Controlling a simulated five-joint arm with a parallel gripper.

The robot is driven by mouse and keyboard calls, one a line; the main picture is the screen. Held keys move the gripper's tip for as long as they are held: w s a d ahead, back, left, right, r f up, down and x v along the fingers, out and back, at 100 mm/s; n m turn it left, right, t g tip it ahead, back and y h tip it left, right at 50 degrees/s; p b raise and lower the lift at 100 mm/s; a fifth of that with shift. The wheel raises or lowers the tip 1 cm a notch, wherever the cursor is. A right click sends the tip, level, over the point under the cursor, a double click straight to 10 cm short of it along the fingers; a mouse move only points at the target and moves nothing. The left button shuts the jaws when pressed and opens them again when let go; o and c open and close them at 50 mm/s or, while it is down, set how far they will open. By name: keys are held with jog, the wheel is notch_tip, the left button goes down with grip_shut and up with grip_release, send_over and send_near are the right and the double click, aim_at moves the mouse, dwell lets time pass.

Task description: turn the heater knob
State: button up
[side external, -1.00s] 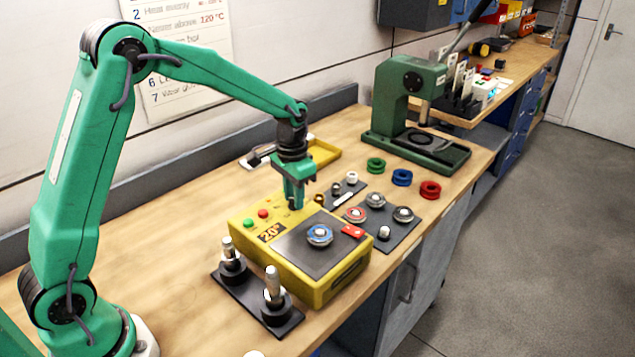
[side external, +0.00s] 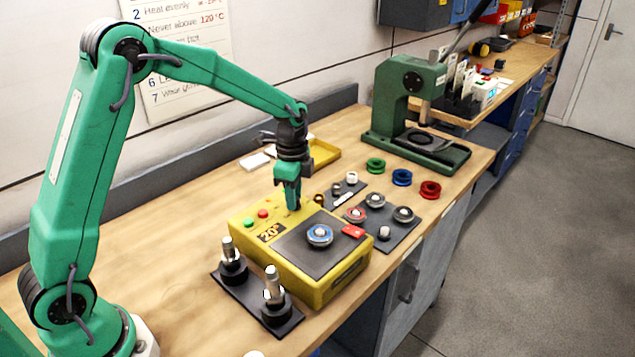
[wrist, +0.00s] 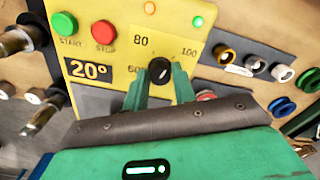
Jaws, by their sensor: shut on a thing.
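The yellow heater (side external: 325,289) stands on the bench, with a dark top plate and a display reading 20°. Its small black knob (wrist: 159,69) shows in the wrist view, between printed marks including 60, 80 and 100. A pale line marks the knob's face. My gripper (wrist: 157,80) is shut on the knob, one finger on each side. In the side view my gripper (side external: 293,206) points down at the heater's back edge and hides the knob. A green button (wrist: 65,23) and a red button (wrist: 103,33) sit left of the knob.
A blue-ringed bearing (side external: 320,234) lies on the heater plate. A black stand with two posts (side external: 273,282) is in front. Dark mats with bearings and small parts (side external: 385,240) lie to the right. A green press (side external: 405,100) stands behind; coloured rings (side external: 402,177) lie near it.

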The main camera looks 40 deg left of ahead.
jog(key=shift+r+m, duration=0.1)
jog(key=shift+m, duration=1.5)
jog(key=o, duration=1)
jog(key=shift+r, duration=3.85)
